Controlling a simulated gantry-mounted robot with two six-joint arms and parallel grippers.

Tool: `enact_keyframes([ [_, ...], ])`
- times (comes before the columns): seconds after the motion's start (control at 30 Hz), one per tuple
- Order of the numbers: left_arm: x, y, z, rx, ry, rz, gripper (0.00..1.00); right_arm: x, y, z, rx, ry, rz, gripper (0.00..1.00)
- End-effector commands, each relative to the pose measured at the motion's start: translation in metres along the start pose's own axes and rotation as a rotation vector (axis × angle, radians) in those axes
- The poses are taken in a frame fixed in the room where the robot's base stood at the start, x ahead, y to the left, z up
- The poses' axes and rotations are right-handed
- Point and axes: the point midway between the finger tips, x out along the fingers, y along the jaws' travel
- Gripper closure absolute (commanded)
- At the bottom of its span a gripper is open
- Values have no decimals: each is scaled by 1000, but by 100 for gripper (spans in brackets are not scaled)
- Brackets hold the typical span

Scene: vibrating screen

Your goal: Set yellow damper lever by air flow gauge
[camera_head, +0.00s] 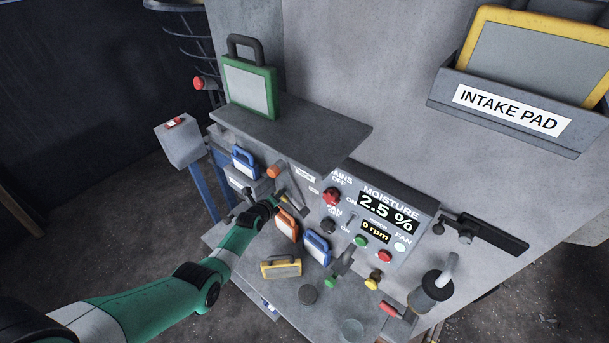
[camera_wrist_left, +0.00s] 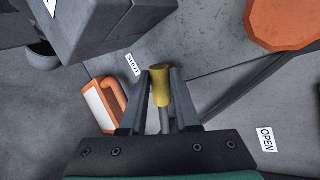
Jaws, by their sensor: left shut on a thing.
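My left gripper (camera_head: 277,200) reaches in from the left to the grey machine, under its shelf. In the left wrist view the gripper (camera_wrist_left: 160,88) is shut on the yellow damper lever (camera_wrist_left: 160,84), with one finger on each side of its yellow knob. The lever's grey shaft runs down between the fingers. A SHUT label (camera_wrist_left: 132,65) lies to the upper left of the knob and an OPEN label (camera_wrist_left: 265,139) to the lower right. In the head view the lever is mostly hidden by the gripper. I cannot make out an air flow gauge. My right gripper is not in view.
A panel reads MOISTURE 2.5 % (camera_head: 388,212) and 0 rpm (camera_head: 376,232). A green-framed pad (camera_head: 250,87) stands on the shelf (camera_head: 300,128). Orange (camera_head: 287,226), blue (camera_head: 317,248) and yellow (camera_head: 281,267) framed pads are close to my left gripper.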

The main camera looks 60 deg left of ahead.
Motion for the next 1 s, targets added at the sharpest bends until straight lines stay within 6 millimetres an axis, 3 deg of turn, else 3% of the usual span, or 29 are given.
enact_keyframes([
  [1.0, -2, -4, -1, 28, -15, -2, 100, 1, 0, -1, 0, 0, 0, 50],
])
